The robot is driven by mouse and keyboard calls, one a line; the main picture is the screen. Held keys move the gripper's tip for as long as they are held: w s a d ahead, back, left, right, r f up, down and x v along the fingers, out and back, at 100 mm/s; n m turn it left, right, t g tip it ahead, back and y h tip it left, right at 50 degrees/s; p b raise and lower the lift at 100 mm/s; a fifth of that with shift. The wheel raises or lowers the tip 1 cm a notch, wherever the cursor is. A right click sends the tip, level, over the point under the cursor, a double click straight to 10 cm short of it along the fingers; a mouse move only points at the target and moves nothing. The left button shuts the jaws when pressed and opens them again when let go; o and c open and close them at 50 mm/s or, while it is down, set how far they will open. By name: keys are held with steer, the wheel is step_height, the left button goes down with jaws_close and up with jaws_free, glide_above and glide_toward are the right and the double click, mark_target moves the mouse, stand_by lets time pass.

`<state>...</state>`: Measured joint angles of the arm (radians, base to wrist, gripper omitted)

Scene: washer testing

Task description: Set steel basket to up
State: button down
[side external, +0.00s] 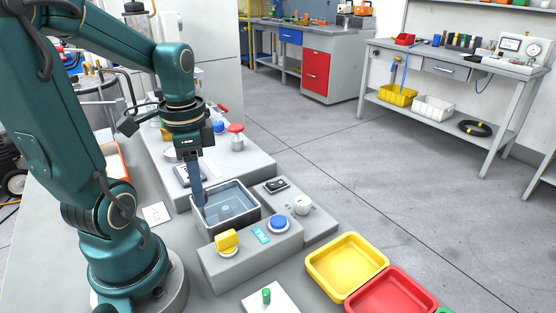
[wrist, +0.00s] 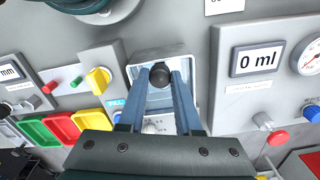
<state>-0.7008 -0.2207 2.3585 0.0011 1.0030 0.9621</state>
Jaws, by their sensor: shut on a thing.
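The steel basket's tank (side external: 228,210) is an open, grey-rimmed box with a pale blue, shiny inside in the side view. It also shows in the wrist view (wrist: 158,54) beyond my fingers. I cannot clearly tell the basket from the tank lining or read its height. My gripper (side external: 196,196) points straight down at the tank's left edge. In the wrist view my gripper (wrist: 160,78) has its two blue fingers on either side of a round black knob (wrist: 160,75), shut on it. The knob's stem and its join to the basket are hidden.
A yellow knob (side external: 227,240) and a blue button (side external: 278,223) sit on the block in front of the tank. A white dial (side external: 302,205) is right of it. Yellow (side external: 346,266) and red (side external: 390,297) trays lie front right. A gauge panel (wrist: 262,62) stands right in the wrist view.

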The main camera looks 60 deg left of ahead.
steer(key=shift+a+r, duration=0.1)
steer(key=shift+r, duration=1.85)
steer(key=c, duration=0.6)
jaws_free()
steer(key=shift+r, duration=2.55)
